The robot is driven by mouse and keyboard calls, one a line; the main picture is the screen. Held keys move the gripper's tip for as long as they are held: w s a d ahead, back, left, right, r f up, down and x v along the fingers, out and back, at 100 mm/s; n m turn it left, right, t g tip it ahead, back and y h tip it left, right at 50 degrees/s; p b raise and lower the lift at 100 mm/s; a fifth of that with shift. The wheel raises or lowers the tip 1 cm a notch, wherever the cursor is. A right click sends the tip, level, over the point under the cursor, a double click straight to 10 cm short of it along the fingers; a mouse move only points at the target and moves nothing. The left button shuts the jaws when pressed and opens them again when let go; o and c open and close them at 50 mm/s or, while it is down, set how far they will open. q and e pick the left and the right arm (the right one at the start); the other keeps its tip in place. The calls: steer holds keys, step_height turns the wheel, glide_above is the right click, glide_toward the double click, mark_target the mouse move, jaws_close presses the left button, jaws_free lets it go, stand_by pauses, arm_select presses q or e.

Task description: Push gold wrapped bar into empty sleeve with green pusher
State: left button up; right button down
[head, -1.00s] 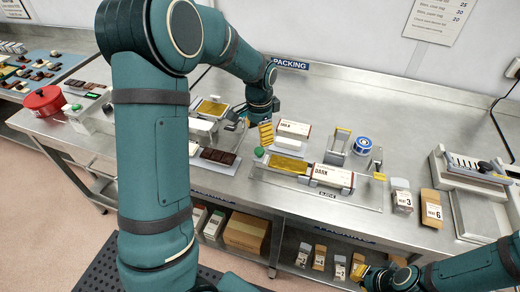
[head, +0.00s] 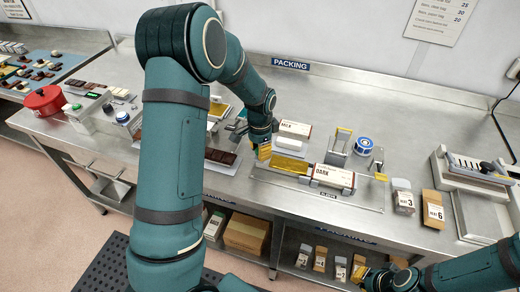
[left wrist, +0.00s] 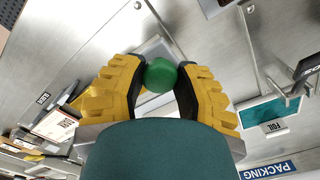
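The gold wrapped bar (head: 290,166) lies flat on the sleeving fixture. The white sleeve marked DARK (head: 340,178) lies on its right, in line with it, and its inside is hidden. My left gripper (head: 264,151) is low at the left end of the bar. In the left wrist view its yellow fingers stand on both sides of the green pusher's round knob (left wrist: 160,75) and appear to touch it. The knob is hidden behind the gripper in the head view. My right gripper (head: 374,274) is at the lower right, away from the fixture, its opening unclear.
A white MILK box (head: 294,129) stands behind the bar. A blue tape roll (head: 363,146) and a metal bracket (head: 341,141) stand behind the sleeve. Brown packets (head: 402,195) are at the right. A dark chocolate tray (head: 221,156) lies left of my gripper.

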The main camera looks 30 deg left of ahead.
mark_target(306, 169)
arm_select(q)
jaws_close()
steer(key=w+d, duration=0.1)
steer(key=d, duration=0.3)
steer(key=w+d, duration=0.1)
steer(key=d, duration=0.4)
steer(key=w+d, duration=0.1)
steer(key=d, duration=0.4)
steer(key=shift+w+d, duration=0.15)
steer(key=shift+d, duration=0.2)
steer(key=o, duration=0.6)
jaws_free()
steer(key=shift+o, duration=1.1)
steer(key=shift+w+d, duration=0.1)
steer(key=shift+d, duration=0.05)
